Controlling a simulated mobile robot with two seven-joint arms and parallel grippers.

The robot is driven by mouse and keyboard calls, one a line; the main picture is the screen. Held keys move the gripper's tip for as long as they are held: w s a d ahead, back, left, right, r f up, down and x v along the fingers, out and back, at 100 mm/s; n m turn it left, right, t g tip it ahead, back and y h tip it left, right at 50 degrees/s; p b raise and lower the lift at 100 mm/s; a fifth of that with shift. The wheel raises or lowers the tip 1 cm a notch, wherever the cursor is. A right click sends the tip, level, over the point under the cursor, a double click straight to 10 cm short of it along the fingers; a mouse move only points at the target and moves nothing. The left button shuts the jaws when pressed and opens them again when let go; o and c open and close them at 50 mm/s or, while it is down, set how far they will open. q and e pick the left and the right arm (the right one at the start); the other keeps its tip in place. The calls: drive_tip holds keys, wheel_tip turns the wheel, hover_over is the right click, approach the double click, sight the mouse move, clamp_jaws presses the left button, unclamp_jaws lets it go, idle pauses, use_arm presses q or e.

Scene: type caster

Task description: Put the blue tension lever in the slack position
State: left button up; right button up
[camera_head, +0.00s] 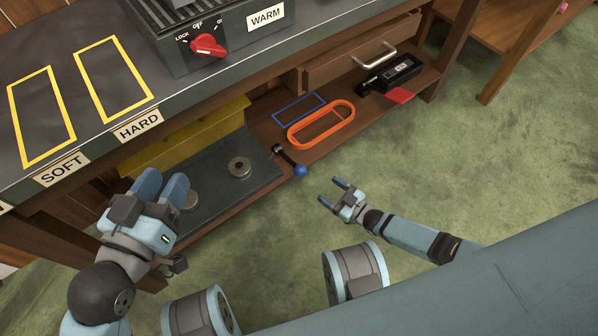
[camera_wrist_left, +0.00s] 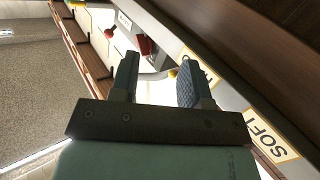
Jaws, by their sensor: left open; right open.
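The tension lever has a black shaft and a blue ball knob (camera_head: 300,170). It sits at the front edge of the lower shelf in the head view, its shaft slanting up-left from the knob. My left gripper (camera_head: 163,188) is open and empty, at the shelf's left part, well left of the lever. Its two fingers (camera_wrist_left: 158,80) also show apart in the left wrist view, with nothing between them. My right gripper (camera_head: 332,191) is open and empty over the floor, a little right of and below the blue knob, apart from it. I cannot make out the blue lever in the left wrist view.
An orange belt loop (camera_head: 321,124) lies by a blue outline on the shelf (camera_head: 335,143). A dark plate (camera_head: 215,184) with round metal pieces lies left of the lever. The bench top (camera_head: 70,60) overhangs, carrying a heater box with a red knob (camera_head: 207,46). Open floor lies right.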

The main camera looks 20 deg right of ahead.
sight(301, 171)
drive_tip(key=b+x, duration=0.3)
drive_tip(key=x, duration=0.8)
drive_tip(key=shift+f+b, duration=0.1)
drive_tip(key=shift+b, duration=0.2)
use_arm(q)
drive_tip(key=w+m, duration=0.1)
drive_tip(key=w+a+m+t, duration=0.1)
drive_tip(key=shift+a+r+m+h, duration=0.1)
drive_tip(key=shift+r+m+h, duration=0.1)
drive_tip(key=shift+m+h, duration=0.15)
use_arm(e)
drive_tip(key=shift+w+a, duration=0.2)
drive_tip(key=shift+w, duration=0.05)
drive_tip(key=shift+c, duration=0.3)
